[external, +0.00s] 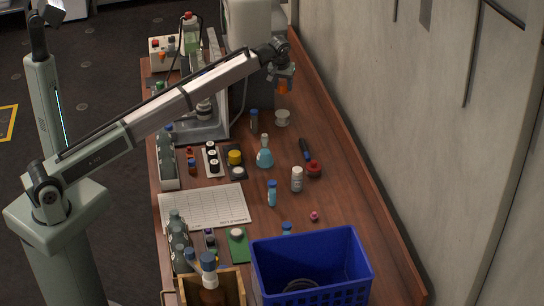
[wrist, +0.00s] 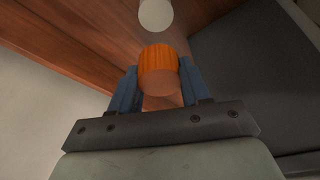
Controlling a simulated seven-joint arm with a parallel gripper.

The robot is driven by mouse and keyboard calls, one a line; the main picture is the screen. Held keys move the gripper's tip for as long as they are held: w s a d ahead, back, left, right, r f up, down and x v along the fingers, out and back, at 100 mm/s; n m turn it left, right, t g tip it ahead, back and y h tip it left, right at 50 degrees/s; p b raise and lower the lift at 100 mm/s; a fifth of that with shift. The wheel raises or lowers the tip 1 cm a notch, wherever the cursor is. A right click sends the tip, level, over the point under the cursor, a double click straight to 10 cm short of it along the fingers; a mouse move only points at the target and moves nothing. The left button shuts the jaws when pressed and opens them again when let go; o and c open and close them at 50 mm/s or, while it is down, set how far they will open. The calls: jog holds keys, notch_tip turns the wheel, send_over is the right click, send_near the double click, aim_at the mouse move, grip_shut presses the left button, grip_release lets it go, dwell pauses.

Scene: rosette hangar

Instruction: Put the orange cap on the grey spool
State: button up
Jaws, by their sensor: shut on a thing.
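My gripper (external: 283,82) is shut on the orange cap (external: 283,88) and holds it in the air above the far part of the wooden table. In the wrist view the ribbed orange cap (wrist: 158,66) sits between the two dark blue fingers of my gripper (wrist: 158,88). The grey spool (external: 282,118) stands on the table below the gripper and a little nearer the camera. Its pale round top (wrist: 155,15) shows in the wrist view just beyond the cap, apart from it.
A blue bottle (external: 254,120) and a teal flask (external: 265,154) stand left of the spool. A dark-handled tool (external: 304,149) lies nearer. A large machine (external: 248,40) stands at the far left of the gripper. A blue crate (external: 312,265) is at the near end. The table right of the spool is clear.

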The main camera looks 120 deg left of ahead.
aim_at(282, 93)
jog(key=shift+n, duration=0.4)
jog(key=shift+f, duration=5.05)
jog(key=o, duration=1.1)
jog(key=shift+f, duration=0.1)
jog(key=v, duration=1.2)
jog(key=shift+w, duration=0.1)
